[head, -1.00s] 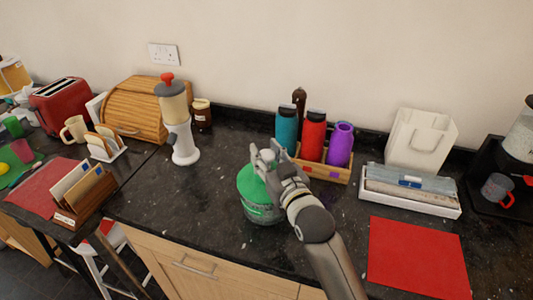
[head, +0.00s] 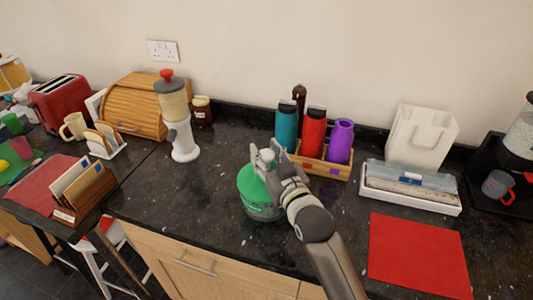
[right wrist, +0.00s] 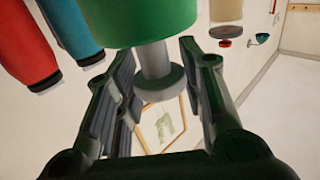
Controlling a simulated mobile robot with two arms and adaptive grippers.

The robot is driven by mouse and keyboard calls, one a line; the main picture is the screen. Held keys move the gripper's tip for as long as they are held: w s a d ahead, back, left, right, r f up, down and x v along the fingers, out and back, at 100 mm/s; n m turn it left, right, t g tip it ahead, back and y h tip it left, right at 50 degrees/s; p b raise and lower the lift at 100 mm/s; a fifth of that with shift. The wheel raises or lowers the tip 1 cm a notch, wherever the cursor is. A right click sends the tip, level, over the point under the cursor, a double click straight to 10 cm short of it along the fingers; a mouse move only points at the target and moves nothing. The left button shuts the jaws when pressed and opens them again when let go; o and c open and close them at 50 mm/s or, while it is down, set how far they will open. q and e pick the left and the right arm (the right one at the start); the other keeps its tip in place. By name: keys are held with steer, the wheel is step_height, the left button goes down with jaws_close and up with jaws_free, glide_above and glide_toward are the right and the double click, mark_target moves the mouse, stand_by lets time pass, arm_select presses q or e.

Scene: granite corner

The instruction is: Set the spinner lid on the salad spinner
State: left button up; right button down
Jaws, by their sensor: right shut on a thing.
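The green spinner lid (head: 252,184) is over the salad spinner (head: 262,211), a see-through greenish bowl on the dark counter. The lid looks level and lined up with the bowl; I cannot tell whether it rests on the rim or is just above it. My right gripper (head: 265,160) is at the top of the lid. In the right wrist view the lid's green body (right wrist: 140,20) shows with a grey knob (right wrist: 158,70), and my right gripper (right wrist: 157,78) is shut on this knob. My left gripper is not in view.
A wooden crate (head: 325,169) with teal, red and purple bottles stands close behind the right gripper. A white hand-press device (head: 184,140) stands to the left. A white box (head: 405,197) and a red mat (head: 418,253) are at the right. Counter left of the spinner is clear.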

steer(key=c, duration=1.2)
jaws_free()
steer(key=shift+s+d+p, duration=0.25)
steer(key=shift+s+p, duration=0.15)
steer(key=shift+s, duration=0.1)
steer(key=shift+p+v, duration=0.95)
steer(key=shift+v, duration=1.1)
steer(key=p+v, duration=0.2)
steer(key=v, duration=0.4)
steer(key=shift+a, duration=0.1)
